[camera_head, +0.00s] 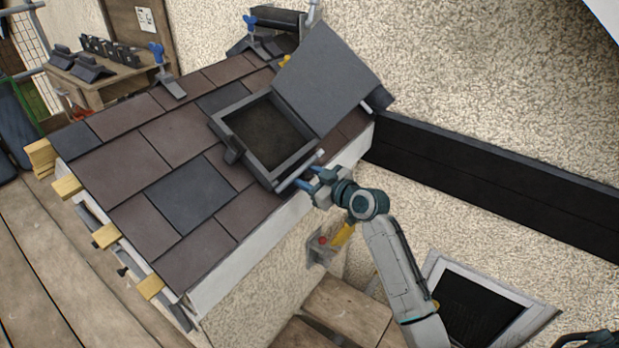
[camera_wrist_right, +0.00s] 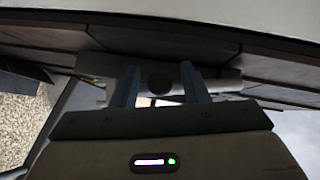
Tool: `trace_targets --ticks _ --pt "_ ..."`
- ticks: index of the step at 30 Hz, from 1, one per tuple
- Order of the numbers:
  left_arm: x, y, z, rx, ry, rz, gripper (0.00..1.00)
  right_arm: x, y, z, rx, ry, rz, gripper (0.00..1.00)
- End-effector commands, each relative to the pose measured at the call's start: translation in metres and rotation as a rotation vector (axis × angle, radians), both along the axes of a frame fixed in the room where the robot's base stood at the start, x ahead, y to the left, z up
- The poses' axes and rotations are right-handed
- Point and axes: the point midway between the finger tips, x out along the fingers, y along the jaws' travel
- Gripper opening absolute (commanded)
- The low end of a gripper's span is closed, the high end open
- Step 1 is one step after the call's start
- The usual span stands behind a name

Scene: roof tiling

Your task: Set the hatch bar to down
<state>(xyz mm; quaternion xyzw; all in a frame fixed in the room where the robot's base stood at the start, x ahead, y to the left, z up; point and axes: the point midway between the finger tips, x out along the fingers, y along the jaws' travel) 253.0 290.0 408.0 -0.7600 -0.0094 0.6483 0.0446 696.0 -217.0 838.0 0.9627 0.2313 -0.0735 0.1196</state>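The roof hatch stands open: its grey lid (camera_head: 322,80) is tilted up behind the square dark-grey frame (camera_head: 228,131). A light metal bar (camera_head: 311,160), which looks like the hatch bar, runs along the frame's front right edge. My right gripper (camera_head: 298,182) is at this bar, low on the roof edge. In the right wrist view its two blue fingers (camera_wrist_right: 160,88) are apart, with the pale bar (camera_wrist_right: 226,84) running crosswise beyond them and a dark round spot between them. I cannot tell whether they touch the bar.
Brown and grey tiles (camera_head: 188,195) cover the sloping roof around the hatch. Blue-handled tools (camera_head: 160,58) stand on the upper tiles. A wooden bench (camera_head: 95,90) with dark tiles is at upper left. The rough wall (camera_head: 440,60) rises behind the lid.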

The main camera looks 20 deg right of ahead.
Motion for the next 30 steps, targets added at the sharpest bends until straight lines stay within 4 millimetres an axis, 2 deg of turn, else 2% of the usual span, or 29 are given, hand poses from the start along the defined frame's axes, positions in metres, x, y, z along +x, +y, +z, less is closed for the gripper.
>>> trace_targets --ticks 8,11,20,24,30 --pt "0.0 0.0 -0.001 0.0 0.002 0.0 0.0 -0.008 -0.004 0.0 -0.002 0.001 0.0 0.41" --pt "0.001 0.0 0.0 0.0 0.002 0.0 0.0 -0.023 -0.011 0.003 -0.004 0.0 0.0 0.41" --pt "0.013 -0.002 0.021 0.0 -0.022 -0.004 0.0 -0.076 -0.037 0.015 -0.006 0.001 0.001 0.41" --pt "0.015 -0.001 0.026 0.002 -0.024 -0.004 0.0 -0.088 -0.044 0.018 -0.003 0.001 0.0 0.41" --pt "0.017 0.0 0.03 0.006 -0.03 -0.007 0.0 -0.095 -0.046 0.021 0.0 0.001 0.001 0.41"
